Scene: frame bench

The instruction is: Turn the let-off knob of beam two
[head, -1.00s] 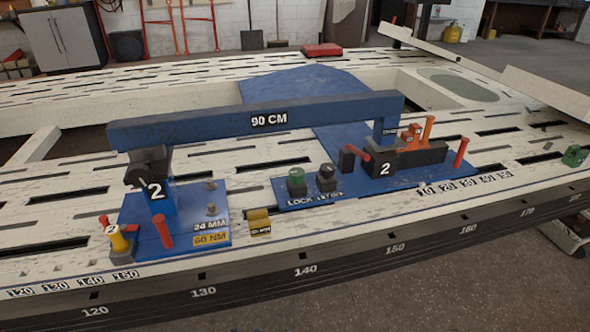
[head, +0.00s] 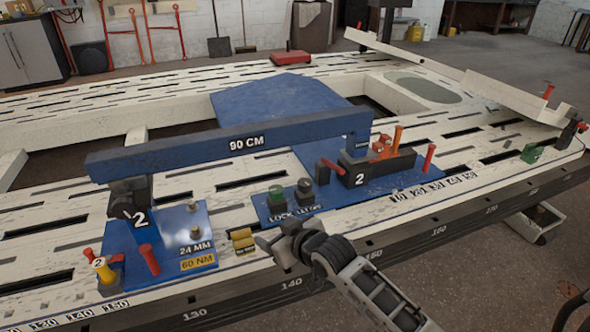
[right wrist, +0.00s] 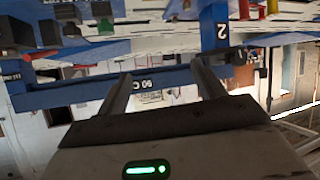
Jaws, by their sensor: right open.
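The blue beam (head: 230,142) marked 90 CM spans two posts with 2 plates. In front of its right part, a blue base plate (head: 340,208) carries a green knob (head: 276,193) and a dark grey knob (head: 304,187). The lettering below them seems to read LOCK and LET-OFF, partly unclear. My right gripper (head: 270,248) is at the bench's front edge, below and left of the dark knob, apart from both knobs. The right wrist view, upside down, shows its two fingers (right wrist: 160,72) spread with nothing between them. My left gripper is not in view.
A blue plate marked 60 NM (head: 180,232) carries the left post and red pegs. Red and orange handles (head: 398,137) stand by the right post. A green piece (head: 532,153) lies far right.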

